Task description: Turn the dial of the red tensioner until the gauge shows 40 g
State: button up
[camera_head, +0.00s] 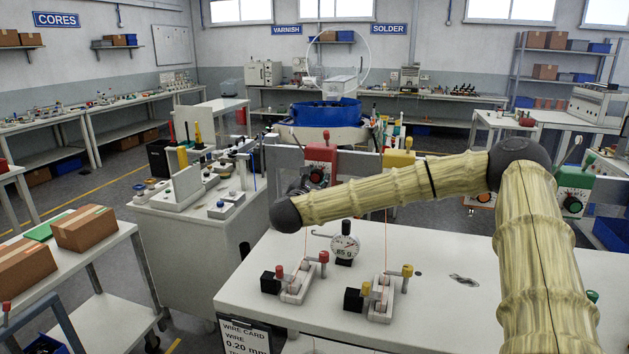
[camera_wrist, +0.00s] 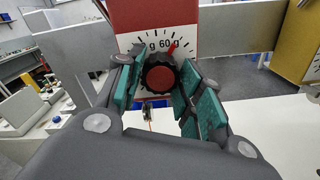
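The red tensioner (camera_head: 321,153) stands behind the white table, partly behind my arm. In the wrist view its red housing (camera_wrist: 165,14) is above a white scale marked 60 g. Its black dial (camera_wrist: 160,78) has a red centre, and a red pointer leans up and to the right. My gripper (camera_wrist: 163,85) has its teal-padded fingers on both sides of the dial; whether they press on it I cannot tell. In the head view my gripper is mostly hidden behind my arm. The round gauge (camera_head: 345,246) on the table reads 85 g.
A yellow tensioner (camera_head: 398,158) stands right of the red one, and a green one (camera_head: 573,190) is farther right. Two small pulley fixtures with red (camera_head: 298,283) and yellow (camera_head: 382,297) knobs stand on the table, near the gauge.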

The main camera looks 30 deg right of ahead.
jog(key=c, duration=0.4)
jog(key=shift+o, duration=0.2)
